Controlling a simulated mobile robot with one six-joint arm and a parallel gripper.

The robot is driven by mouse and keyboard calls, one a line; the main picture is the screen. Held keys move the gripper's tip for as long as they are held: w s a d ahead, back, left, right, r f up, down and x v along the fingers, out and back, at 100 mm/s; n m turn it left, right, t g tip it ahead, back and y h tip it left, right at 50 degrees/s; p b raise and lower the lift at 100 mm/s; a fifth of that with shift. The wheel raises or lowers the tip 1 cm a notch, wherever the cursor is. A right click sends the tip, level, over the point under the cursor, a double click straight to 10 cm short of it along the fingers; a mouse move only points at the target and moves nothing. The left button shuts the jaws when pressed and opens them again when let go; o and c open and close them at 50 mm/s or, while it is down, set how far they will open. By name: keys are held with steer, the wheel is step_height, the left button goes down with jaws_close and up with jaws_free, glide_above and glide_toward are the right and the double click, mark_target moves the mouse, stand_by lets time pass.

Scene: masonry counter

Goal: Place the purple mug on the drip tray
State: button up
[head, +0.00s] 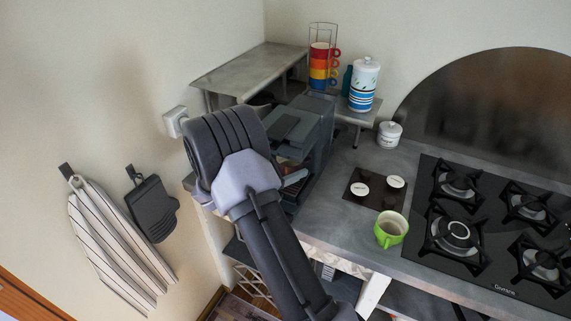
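I cannot make out a purple mug in the head view. A dark grey coffee machine (318,135) stands on the counter's left part, under and beside the raised shelf. My arm covers much of its front, and its drip tray cannot be made out. My arm rises from the bottom to a large joint in front of the machine. My gripper is not visible; it may be hidden behind the arm.
A green mug (390,231) stands near the counter's front edge, beside a dark mat (358,194) with several round lids or cups. A black gas hob (490,225) is at right. Stacked coloured mugs (318,72) and a striped canister (363,85) stand behind.

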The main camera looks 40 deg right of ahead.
steer(key=shift+r, duration=0.25)
steer(key=a+r+p, duration=0.2)
steer(key=a+p, duration=0.1)
steer(key=a, duration=0.8)
steer(key=s+a+r+m+g+y, duration=0.1)
steer(key=s+a+r+m+y, duration=0.3)
steer(key=s, duration=0.3)
steer(key=s+a+r+m+g+y, duration=0.1)
steer(key=s+a+r+m+y, duration=0.1)
steer(key=s+r+m+y, duration=0.35)
steer(key=s+a+r+m+t+y, duration=0.2)
steer(key=s+a+m+t+y, duration=0.2)
steer(key=a, duration=0.5)
steer(key=s+a+r+m+t+y, duration=0.3)
steer(key=s+a+m+y, duration=0.1)
steer(key=s+a+m, duration=0.4)
steer(key=shift+a+r+m+t, duration=0.35)
steer(key=shift+m+t, duration=0.05)
steer(key=shift+m, duration=0.05)
step_height(320, 180, down, 6)
steer(key=b, duration=0.6)
